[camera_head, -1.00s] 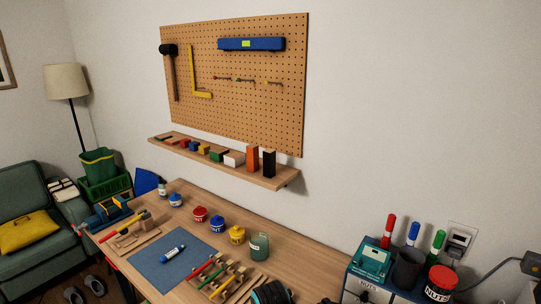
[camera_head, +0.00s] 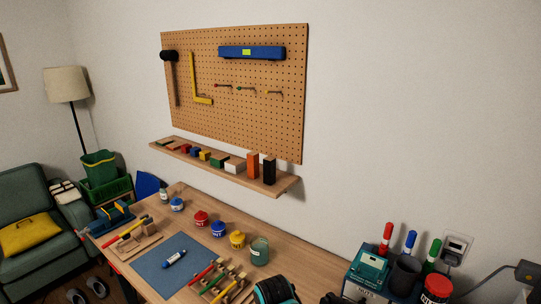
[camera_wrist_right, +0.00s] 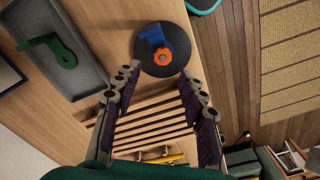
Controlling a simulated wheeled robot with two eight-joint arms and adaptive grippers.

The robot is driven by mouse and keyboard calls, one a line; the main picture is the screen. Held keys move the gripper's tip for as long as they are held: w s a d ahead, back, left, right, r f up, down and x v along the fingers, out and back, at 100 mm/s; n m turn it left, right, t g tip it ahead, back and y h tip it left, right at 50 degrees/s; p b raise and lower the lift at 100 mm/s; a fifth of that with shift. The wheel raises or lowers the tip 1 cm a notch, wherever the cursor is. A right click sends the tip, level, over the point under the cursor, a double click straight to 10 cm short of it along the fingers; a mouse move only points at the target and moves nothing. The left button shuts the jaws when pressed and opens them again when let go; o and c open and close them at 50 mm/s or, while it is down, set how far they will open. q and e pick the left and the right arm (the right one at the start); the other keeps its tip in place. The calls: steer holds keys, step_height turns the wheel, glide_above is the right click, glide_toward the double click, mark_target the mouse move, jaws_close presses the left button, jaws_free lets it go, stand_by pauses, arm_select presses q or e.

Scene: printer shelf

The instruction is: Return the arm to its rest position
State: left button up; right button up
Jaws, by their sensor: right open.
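My right gripper (camera_wrist_right: 158,82) is seen in the right wrist view. Its two dark jointed fingers are spread apart, with nothing visible between the tips. Wooden slats (camera_wrist_right: 155,115) show below and between the fingers. A black disc (camera_wrist_right: 148,66) with a blue and orange part on it lies just beyond the fingertips. Neither gripper can be made out in the head view, and my left gripper is not seen in any frame.
A shelf of blocks (camera_head: 225,170) and a pegboard (camera_head: 235,120) are on the wall. A grey tray (camera_wrist_right: 88,80) holds a green part in the wrist view.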

steer(key=s+d+r+m+t, duration=0.2)
steer(key=d+r+t, duration=0.1)
steer(key=d, duration=0.5)
steer(key=s+d+r+m+t+b, duration=0.1)
steer(key=s+d+r+t, duration=0.2)
steer(key=d, duration=0.6)
steer(key=shift+s+d+r+m+t, duration=0.15)
steer(key=shift+d+r+m+t, duration=0.05)
steer(key=shift+r+m+t, duration=0.25)
